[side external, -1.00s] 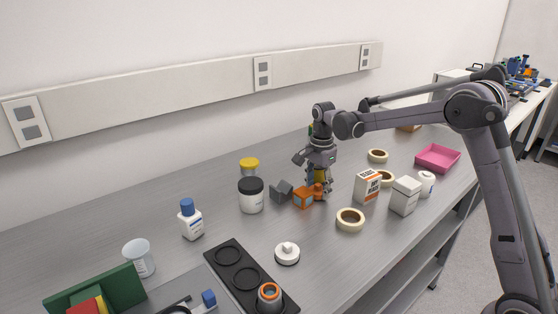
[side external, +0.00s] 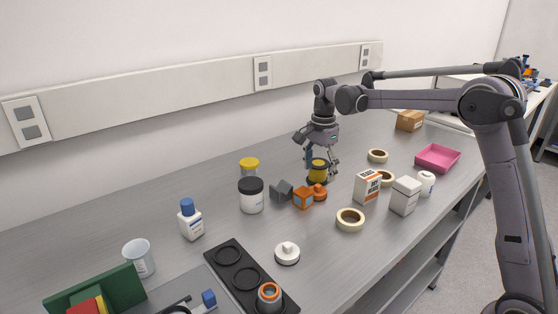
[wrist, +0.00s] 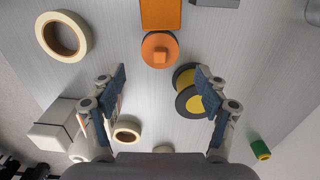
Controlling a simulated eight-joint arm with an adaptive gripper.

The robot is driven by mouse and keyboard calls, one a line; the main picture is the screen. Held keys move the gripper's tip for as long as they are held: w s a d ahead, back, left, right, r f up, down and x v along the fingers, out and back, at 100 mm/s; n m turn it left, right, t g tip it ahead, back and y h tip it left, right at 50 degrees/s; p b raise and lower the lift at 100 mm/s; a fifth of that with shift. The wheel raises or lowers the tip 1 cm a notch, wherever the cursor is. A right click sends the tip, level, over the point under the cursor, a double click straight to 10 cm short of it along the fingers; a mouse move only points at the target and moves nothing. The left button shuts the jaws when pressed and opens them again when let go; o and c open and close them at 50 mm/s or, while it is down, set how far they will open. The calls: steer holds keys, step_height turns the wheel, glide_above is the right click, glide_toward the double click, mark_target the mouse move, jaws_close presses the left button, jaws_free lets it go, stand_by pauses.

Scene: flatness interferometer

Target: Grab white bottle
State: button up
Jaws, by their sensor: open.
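A white bottle with a blue cap (side external: 190,221) stands upright on the left part of the bench in the side view. A smaller white bottle (side external: 427,184) stands at the right, behind a white box. A white jar with a black lid (side external: 251,197) stands left of centre. My gripper (side external: 321,169) is open, pointing down above the bench near a yellow and black spool, well away from the blue-capped bottle. In the wrist view my gripper (wrist: 160,78) shows its fingers apart with nothing held. I cannot make out a white bottle there.
The yellow and black spool (wrist: 187,92) lies beside the right finger in the wrist view. An orange knob (wrist: 160,49), tape rings (side external: 350,219), an orange-white carton (side external: 368,186) and a white box (side external: 404,196) crowd the bench nearby. A pink tray (side external: 438,158) is farther right.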

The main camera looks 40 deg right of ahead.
mark_target(318, 185)
step_height(318, 185, up, 6)
steer(key=f, duration=0.1)
steer(key=s+a+n+t, duration=0.2)
steer(key=s+a+n, duration=0.2)
steer(key=s+n, duration=0.2)
steer(key=s+a+r+n+t, duration=0.1)
steer(key=s+a+n+t, duration=0.2)
steer(key=s+n, duration=0.3)
steer(key=s, duration=0.5)
steer(key=shift+a+r+n, duration=0.25)
steer(key=shift+a+n, duration=0.05)
steer(key=shift+a, duration=0.1)
steer(key=shift+o, duration=0.6)
steer(key=s+a+f+n+t, duration=0.2)
steer(key=s+f+n, duration=0.3)
steer(key=s, duration=0.1)
steer(key=shift+s+f, duration=0.15)
steer(key=shift+s, duration=0.1)
